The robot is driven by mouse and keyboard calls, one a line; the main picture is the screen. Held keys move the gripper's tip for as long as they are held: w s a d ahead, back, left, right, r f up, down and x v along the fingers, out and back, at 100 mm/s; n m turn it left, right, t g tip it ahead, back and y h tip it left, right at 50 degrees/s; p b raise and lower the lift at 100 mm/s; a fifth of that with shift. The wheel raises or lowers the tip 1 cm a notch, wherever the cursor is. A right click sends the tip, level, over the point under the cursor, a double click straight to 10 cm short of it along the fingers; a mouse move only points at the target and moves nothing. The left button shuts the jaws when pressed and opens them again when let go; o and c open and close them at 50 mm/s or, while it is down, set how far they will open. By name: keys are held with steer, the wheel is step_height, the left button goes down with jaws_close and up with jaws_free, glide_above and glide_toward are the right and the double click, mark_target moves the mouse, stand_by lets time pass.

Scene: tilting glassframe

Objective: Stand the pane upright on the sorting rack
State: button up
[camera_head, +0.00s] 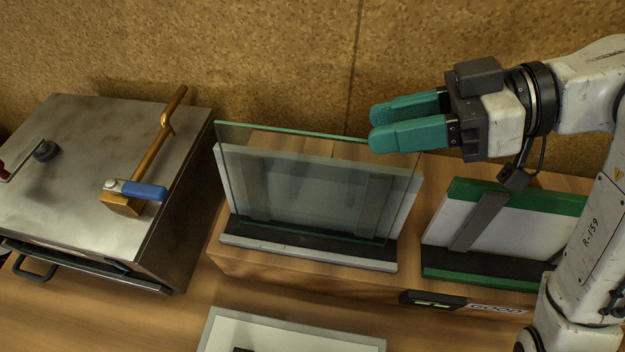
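A clear glass pane (310,180) with greenish edges stands on edge in a grey-white rack (310,254), in front of its pale backboard. The pane is slightly askew to the backboard, with its left top corner higher in the picture. Its lower edge appears to be at the rack's black base; exact contact is unclear. A second rack (466,274), green and white with a grey post, stands to the right and holds no pane that I see. My gripper (385,122) has teal fingers, pointing left, apart, at the pane's upper right corner. The front finger hides that corner.
A pale framed panel (290,333) lies at the front. A small display (432,299) and a "GOOD" label (496,309) sit below the green rack. A speckled wall closes the back.

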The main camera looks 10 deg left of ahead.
mark_target(329, 135)
steer(key=p+x, duration=0.1)
steer(key=x, duration=0.4)
steer(key=shift+a+r+p, duration=0.15)
steer(key=shift+a+p, duration=0.2)
steer(key=shift+p, duration=0.05)
steer(key=shift+a+f, duration=0.3)
steer(key=shift+a, duration=0.2)
steer(key=shift+c, duration=0.3)
jaws_close()
steer(key=shift+r, duration=0.1)
